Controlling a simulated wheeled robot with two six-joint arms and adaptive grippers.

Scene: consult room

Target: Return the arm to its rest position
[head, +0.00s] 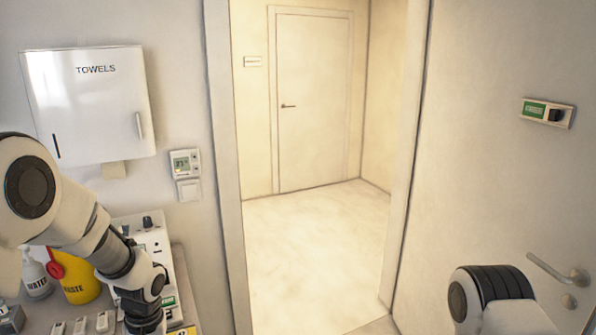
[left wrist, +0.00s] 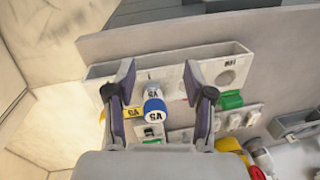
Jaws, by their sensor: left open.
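My left arm (head: 85,230) comes in from the left in the head view and reaches down over the counter; its gripper is cut off by the bottom edge there. In the left wrist view my left gripper (left wrist: 158,75) is open, its two fingers apart.
A towel dispenser (head: 90,110) hangs above. The doorway floor (head: 310,255) is clear. A door handle (head: 560,272) is near my right arm.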

